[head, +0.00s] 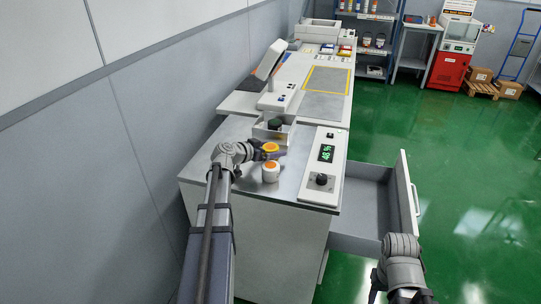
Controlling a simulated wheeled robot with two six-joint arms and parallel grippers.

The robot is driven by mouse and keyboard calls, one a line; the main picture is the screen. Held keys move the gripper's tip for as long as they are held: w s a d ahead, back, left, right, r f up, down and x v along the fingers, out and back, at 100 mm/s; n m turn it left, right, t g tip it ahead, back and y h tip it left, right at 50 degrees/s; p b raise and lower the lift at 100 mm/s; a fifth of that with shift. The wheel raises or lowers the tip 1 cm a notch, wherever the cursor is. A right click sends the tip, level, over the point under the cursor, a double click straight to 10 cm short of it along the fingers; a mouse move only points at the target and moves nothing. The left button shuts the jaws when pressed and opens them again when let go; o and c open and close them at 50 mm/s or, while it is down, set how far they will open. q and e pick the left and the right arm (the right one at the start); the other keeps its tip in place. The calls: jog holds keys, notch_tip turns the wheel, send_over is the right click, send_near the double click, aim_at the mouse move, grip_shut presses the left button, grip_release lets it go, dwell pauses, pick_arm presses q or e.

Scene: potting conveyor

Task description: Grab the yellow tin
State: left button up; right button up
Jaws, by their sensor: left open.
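A small round tin with a yellow-orange top (271,147) stands on the metal top of the near cabinet. My left gripper (268,155) reaches in from the left at the tin. It is open, with its dark fingers close to the tin and partly covering its lower side. I cannot tell whether they touch it. Parts of my right arm show at the lower right, but I cannot make out its gripper fingers.
A control panel (319,178) with a green display and knob lies to the right. An open drawer (365,200) juts out right.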

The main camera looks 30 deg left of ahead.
aim_at(270, 146)
pick_arm(q)
jog(key=shift+c, duration=0.2)
jog(key=c, duration=1.4)
jog(key=shift+o, duration=0.2)
jog(key=shift+r, duration=0.15)
notch_tip(270, 146, up, 10)
jog(key=p, duration=1)
